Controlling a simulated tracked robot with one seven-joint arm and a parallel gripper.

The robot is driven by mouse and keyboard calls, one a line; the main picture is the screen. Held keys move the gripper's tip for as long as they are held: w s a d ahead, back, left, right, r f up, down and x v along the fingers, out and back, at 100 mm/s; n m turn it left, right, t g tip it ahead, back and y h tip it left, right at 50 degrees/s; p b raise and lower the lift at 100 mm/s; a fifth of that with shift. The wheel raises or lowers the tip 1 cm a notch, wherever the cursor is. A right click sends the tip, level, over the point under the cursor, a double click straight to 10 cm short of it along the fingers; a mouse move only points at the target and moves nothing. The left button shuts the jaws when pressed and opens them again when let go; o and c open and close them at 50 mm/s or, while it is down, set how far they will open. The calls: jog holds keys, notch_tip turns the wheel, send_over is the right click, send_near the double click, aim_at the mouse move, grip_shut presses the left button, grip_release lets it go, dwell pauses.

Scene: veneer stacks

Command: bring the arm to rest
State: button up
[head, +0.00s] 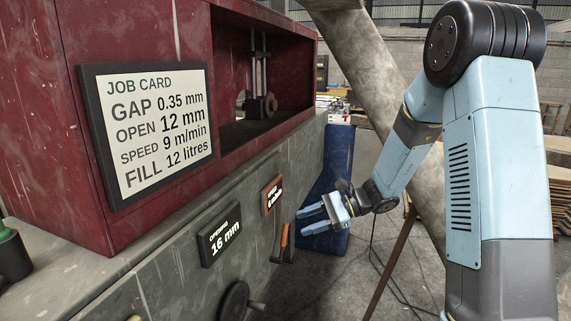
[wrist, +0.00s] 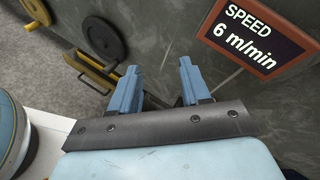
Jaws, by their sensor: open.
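My gripper (head: 307,220) is open and empty at the end of my bent arm, in front of the grey machine face in the head view. Its two blue fingers stand apart in the wrist view (wrist: 157,82), with nothing between them. In the head view it is just right of an orange-handled lever (head: 284,238); whether they touch cannot be told. The speed display (head: 273,193) is to its left and also shows at the upper right of the wrist view (wrist: 247,36), reading 6 m/min.
A display (head: 220,236) reads 16 mm. A job card (head: 152,128) lists gap 0.35 mm, open 12 mm, speed 9 m/min, fill 12 litres. A dark handwheel (head: 234,301) sticks out low on the machine. A blue panel (head: 338,170) stands behind my gripper.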

jog(key=s+d+r+n+t+h, duration=0.3)
jog(key=s+d+r+n+h, duration=0.3)
jog(key=s, duration=0.6)
jog(key=s+d+r+n+t+h, duration=0.3)
jog(key=s+d+r+n+h, duration=0.3)
jog(key=s+d+r, duration=0.4)
jog(key=s+d+h, duration=0.1)
jog(key=s, duration=0.2)
jog(key=shift+s+r+h, duration=0.25)
jog(key=shift+h, duration=0.15)
dwell(0.4)
